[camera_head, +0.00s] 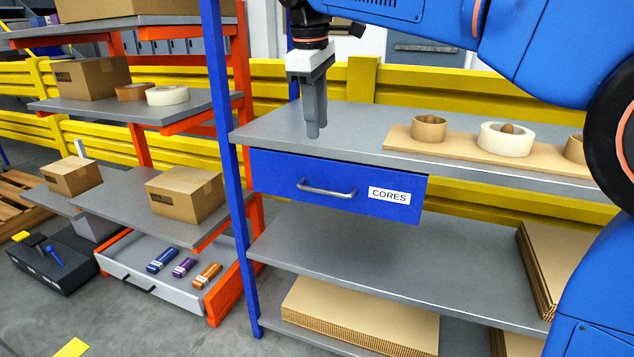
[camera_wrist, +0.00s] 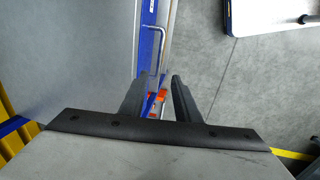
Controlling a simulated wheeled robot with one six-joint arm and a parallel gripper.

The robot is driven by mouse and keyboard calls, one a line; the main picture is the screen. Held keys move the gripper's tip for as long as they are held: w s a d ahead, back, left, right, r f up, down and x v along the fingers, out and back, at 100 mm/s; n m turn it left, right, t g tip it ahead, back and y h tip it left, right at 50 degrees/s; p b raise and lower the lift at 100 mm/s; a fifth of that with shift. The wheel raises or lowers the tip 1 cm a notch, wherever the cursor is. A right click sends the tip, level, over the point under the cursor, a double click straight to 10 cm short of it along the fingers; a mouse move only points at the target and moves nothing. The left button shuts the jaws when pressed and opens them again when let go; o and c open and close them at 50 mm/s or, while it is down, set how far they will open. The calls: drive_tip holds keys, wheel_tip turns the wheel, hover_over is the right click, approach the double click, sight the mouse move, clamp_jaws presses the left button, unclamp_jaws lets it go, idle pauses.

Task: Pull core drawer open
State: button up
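The core drawer (camera_head: 280,172) is a blue box front labelled CORES, set under the upper grey shelf of the blue rack. It appears closed, with its front near the shelf edge. Its silver bar handle (camera_head: 327,190) runs across the front; in the wrist view the handle (camera_wrist: 161,38) shows ahead of the fingertips. My gripper (camera_head: 316,134) points down, above the handle and near the shelf's front edge, apart from the handle. In the wrist view my gripper (camera_wrist: 163,78) has its two dark fingers apart with nothing between them.
Flat cardboard (camera_head: 360,318) is stacked below. An orange rack with boxes and an open grey tray (camera_head: 150,285) stands at left. A yellow barrier (camera_head: 400,85) runs behind.

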sight(322, 191)
drive_tip(key=w+f, duration=0.1)
drive_tip(key=f, duration=0.4)
drive_tip(key=w+f, duration=0.1)
drive_tip(key=f, duration=0.5)
drive_tip(key=w+d+f, duration=0.1)
drive_tip(key=f, duration=0.4)
drive_tip(key=shift+d+f, duration=0.1)
drive_tip(key=shift+f, duration=0.05)
drive_tip(key=shift+s, duration=0.1)
clamp_jaws()
